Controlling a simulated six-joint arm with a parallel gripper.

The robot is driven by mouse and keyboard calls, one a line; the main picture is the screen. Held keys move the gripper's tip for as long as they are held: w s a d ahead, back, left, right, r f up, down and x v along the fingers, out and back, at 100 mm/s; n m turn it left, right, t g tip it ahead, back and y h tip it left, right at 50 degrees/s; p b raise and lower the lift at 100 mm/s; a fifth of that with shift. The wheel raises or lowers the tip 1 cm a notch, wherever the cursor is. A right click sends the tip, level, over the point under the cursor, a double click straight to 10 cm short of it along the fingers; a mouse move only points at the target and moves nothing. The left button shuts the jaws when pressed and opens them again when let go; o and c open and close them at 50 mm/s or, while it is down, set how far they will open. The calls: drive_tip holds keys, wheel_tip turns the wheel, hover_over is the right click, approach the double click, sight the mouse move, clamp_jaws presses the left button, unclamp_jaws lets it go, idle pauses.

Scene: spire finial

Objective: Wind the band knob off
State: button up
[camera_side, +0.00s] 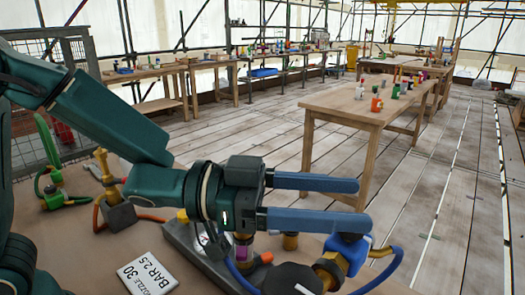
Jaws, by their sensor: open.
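My gripper (364,204) is open and empty. Its two long blue-grey fingers point right, apart, over the bench. Below the fingertips is a blue fitting (348,248) beside a brass fitting (330,270) with a blue hose. A black faceted knob (292,279) lies left of the brass part, cut by the bottom edge. A small part with a purple band (243,247) stands below the gripper's wrist, partly hidden by it. I cannot tell which of these is the band knob. A brass cylinder (290,241) shows just under the lower finger.
A brass valve on a grey block (117,212) and coloured hoses stand at left. Other wooden tables (360,112) stand farther back.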

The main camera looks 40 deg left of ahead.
sight(331, 238)
drive_tip(key=shift+f, duration=1.75)
drive_tip(key=x, duration=0.5)
drive_tip(key=shift+c, duration=0.3)
clamp_jaws()
